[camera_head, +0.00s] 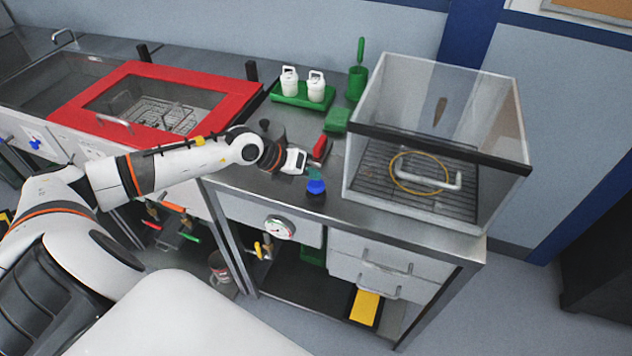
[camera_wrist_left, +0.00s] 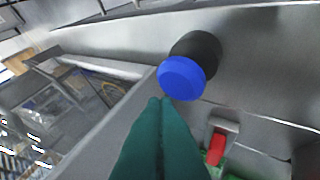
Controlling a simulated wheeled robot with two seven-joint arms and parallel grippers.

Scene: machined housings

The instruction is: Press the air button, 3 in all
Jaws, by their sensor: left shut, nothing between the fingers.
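The air button is taken to be the blue round cap (camera_head: 316,187) on a black base, standing on the steel counter near its front edge. In the left wrist view the blue cap (camera_wrist_left: 181,78) sits just beyond my fingertips, with its black base behind it. My left gripper (camera_head: 312,172) has green fingers, is shut and empty, and is close to the blue cap. In the left wrist view the fingertips (camera_wrist_left: 160,101) appear just below the cap; whether they touch it I cannot tell. My right gripper is not in view.
A red-handled tool (camera_head: 320,149) lies behind my left gripper. A clear box (camera_head: 440,130) with a rack stands to the right. A green tray (camera_head: 303,96) with two white bottles is at the back. A red-framed basin (camera_head: 155,100) is left. A gauge (camera_head: 279,228) is on the front panel.

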